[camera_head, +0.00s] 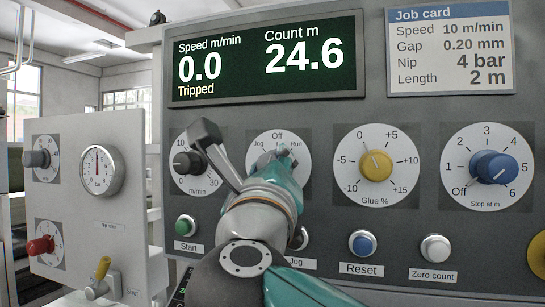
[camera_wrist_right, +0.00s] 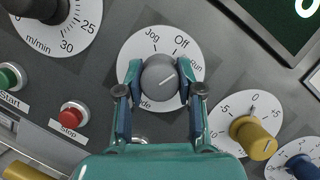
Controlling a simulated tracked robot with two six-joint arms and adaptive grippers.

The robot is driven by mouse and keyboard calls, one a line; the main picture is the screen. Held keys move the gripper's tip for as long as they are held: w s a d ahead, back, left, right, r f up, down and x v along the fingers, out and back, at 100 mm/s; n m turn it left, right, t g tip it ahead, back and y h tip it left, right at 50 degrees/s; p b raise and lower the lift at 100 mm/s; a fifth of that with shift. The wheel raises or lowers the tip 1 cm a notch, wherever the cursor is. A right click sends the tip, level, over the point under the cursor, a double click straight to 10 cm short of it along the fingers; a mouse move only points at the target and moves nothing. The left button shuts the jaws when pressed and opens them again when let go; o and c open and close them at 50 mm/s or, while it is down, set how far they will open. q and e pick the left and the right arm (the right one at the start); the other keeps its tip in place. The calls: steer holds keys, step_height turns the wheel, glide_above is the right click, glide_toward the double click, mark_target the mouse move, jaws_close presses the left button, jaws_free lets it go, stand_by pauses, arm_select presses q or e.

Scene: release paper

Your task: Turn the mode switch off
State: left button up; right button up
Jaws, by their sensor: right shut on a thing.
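The mode switch is a round grey knob (camera_wrist_right: 159,77) on a white dial marked Jog, Off and Run. Its white pointer line is turned toward the Run side, away from Off. My right gripper (camera_wrist_right: 160,84) is shut on the knob, one finger on each side of it. In the head view the white mode dial (camera_head: 257,148) shows behind my right gripper (camera_head: 283,160), which hides the knob. My left gripper is in neither view.
The display (camera_head: 267,60) reads 0.0 m/min, 24.6 m and "Tripped". The m/min knob (camera_head: 185,163) is left of the mode dial; the yellow glue knob (camera_head: 376,165) and blue stop knob (camera_head: 494,167) are right. Start (camera_head: 186,225) and Reset (camera_head: 362,243) buttons are below.

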steer(key=n+y+p, duration=0.1)
steer(key=n+p, duration=0.1)
steer(key=n, duration=0.1)
steer(key=shift+r+g, duration=0.2)
steer(key=shift+g, duration=0.1)
steer(key=shift+f+n+g+y+p, duration=0.25)
steer(key=shift+n+y+p, duration=0.25)
steer(key=shift+n+p, duration=0.5)
steer(key=o, duration=1.2)
steer(key=shift+a, duration=0.1)
steer(key=v, duration=1.2)
